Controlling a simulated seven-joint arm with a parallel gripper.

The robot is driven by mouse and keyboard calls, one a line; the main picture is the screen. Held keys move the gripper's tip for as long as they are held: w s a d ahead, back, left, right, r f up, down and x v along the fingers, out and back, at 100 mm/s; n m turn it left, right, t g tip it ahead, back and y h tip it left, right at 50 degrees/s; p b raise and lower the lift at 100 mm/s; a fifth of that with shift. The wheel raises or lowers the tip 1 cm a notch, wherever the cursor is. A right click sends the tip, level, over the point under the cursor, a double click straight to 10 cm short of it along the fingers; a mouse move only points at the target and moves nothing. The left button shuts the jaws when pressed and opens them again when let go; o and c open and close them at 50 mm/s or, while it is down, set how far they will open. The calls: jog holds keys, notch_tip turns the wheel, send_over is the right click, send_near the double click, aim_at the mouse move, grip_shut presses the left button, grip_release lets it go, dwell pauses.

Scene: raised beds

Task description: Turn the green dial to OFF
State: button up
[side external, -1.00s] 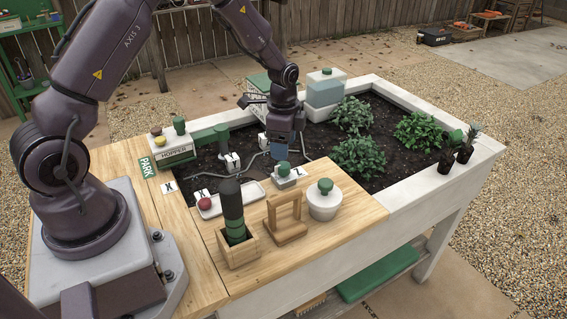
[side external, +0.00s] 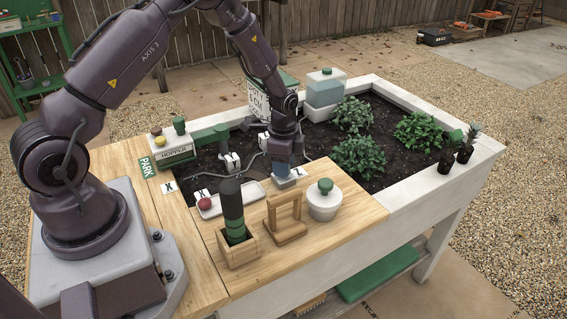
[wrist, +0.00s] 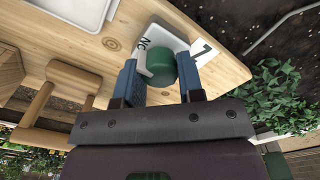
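The green dial (wrist: 162,68) sits on a small pale block (wrist: 160,35) on the wooden top. In the wrist view, part of dark lettering, seen upside down, shows beside it and seems to read ON. My gripper (side external: 284,170) is down over the dial in the side view and hides most of it. In the wrist view, the two blue fingers of my gripper (wrist: 158,75) stand apart on either side of the dial. They look close to its sides, and I see no clear grip on it. The dial's pointer is not clear.
A white lidded pot (side external: 324,205), a wooden frame handle (side external: 287,222) and a dark tool in a wooden holder (side external: 238,252) stand nearby. A white tray (side external: 247,197) with a red ball is to the left. Plants (side external: 358,158) grow in the bed behind.

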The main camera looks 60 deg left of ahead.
jog(key=shift+n, duration=0.3)
jog(key=n, duration=0.3)
jog(key=shift+n, duration=0.3)
jog(key=n, duration=0.4)
jog(key=shift+n, duration=0.3)
jog(key=n, duration=0.4)
jog(key=shift+n, duration=2.5)
jog(key=o, duration=0.9)
jog(key=shift+r, duration=0.15)
